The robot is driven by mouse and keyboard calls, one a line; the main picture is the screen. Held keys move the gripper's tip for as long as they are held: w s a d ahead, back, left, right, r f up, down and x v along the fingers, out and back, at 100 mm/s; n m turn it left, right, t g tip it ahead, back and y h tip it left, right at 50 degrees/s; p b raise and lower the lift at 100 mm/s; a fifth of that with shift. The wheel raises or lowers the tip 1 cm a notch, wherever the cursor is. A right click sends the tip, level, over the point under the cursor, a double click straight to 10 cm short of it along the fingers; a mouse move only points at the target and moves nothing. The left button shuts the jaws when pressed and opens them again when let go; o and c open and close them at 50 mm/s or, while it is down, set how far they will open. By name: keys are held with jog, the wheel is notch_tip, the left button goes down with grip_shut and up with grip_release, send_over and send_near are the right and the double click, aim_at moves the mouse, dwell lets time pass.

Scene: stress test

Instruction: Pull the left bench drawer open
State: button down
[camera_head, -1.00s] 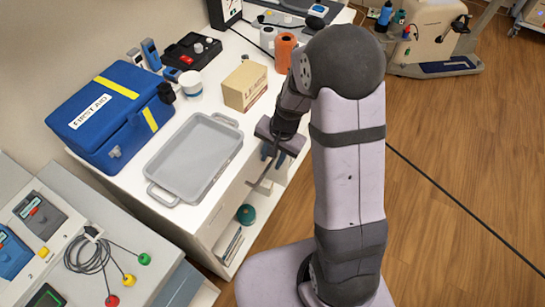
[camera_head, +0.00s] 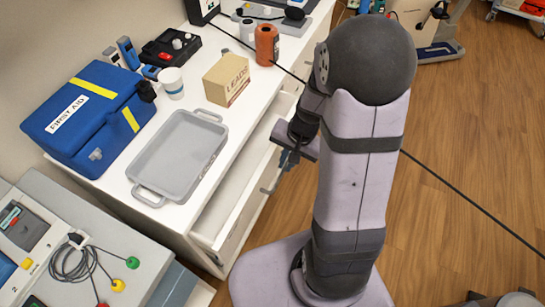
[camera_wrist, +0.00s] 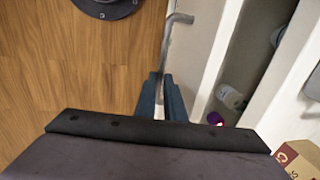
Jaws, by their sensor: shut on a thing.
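The left bench drawer (camera_head: 246,207) stands pulled out from under the white bench top, and part of its inside shows in the head view. Its grey bar handle (camera_wrist: 173,42) runs along the white drawer front (camera_wrist: 203,40) in the wrist view. My gripper (camera_wrist: 161,92) is shut on the near end of this handle, with dark blue fingers on either side of the bar. In the head view my gripper (camera_head: 287,163) is at the drawer front, partly hidden by my arm. A white roll (camera_wrist: 229,97) lies inside the drawer.
On the white bench (camera_head: 232,127) stand a grey tray (camera_head: 190,150), a blue first aid box (camera_head: 85,120), a cardboard box (camera_head: 222,84) and an orange container (camera_head: 267,45). A dark cable crosses behind my arm.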

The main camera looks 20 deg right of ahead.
jog(key=shift+d, duration=0.15)
jog(key=c, duration=1.8)
grip_release()
jog(key=shift+s, duration=0.1)
jog(key=shift+c, duration=0.2)
jog(key=shift+r, duration=0.1)
notch_tip(320, 180, up, 7)
jog(key=shift+s+d+p, duration=0.4)
jog(key=shift+s+d, duration=0.05)
